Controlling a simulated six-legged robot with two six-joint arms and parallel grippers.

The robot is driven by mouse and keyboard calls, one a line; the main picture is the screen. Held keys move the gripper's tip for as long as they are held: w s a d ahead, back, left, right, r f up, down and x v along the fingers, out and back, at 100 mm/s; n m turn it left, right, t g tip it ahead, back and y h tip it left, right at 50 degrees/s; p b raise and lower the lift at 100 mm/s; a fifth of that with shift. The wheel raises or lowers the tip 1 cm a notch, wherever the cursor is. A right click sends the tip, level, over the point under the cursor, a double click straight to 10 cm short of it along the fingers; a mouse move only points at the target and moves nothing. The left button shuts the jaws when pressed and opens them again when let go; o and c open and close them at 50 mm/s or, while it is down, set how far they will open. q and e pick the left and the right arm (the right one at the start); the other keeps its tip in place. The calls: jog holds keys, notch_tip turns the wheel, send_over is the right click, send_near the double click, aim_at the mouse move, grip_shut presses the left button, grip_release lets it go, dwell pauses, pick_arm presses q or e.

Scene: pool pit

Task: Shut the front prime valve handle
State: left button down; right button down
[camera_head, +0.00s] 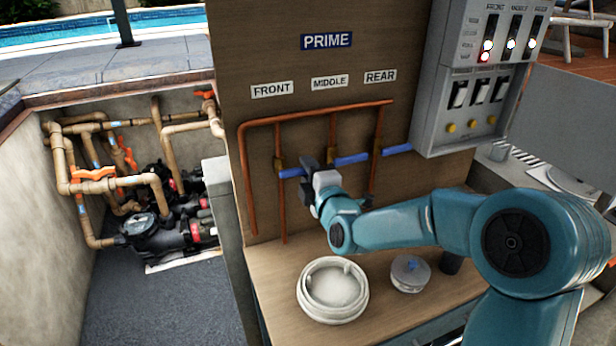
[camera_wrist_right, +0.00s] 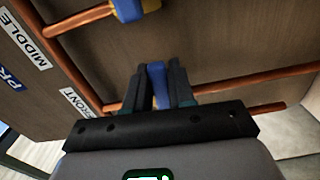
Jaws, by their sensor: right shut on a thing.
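The front prime valve has a blue handle (camera_head: 291,173) on the left copper pipe, below the FRONT label (camera_head: 272,89). The handle lies crosswise to its upright pipe, its left end showing. My right gripper (camera_head: 310,170) is shut on the handle. In the right wrist view the blue handle (camera_wrist_right: 158,85) stands between the two dark fingers of my right gripper (camera_wrist_right: 160,85). The gripper hides part of the handle and the valve body. My left gripper is not in view.
The middle blue handle (camera_head: 352,159) and rear blue handle (camera_head: 397,150) lie crosswise to the right. A grey control box (camera_head: 475,75) hangs at the upper right. A round white lid (camera_head: 332,290) and a small white cap (camera_head: 410,273) lie on the wooden ledge below.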

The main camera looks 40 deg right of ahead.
jog(key=shift+r+n, duration=0.3)
jog(key=shift+n, duration=0.3)
jog(key=c, duration=1)
grip_release()
jog(key=shift+c, duration=0.2)
jog(key=shift+w, duration=0.1)
jog(key=b+v, duration=0.5)
jog(key=v, duration=1.1)
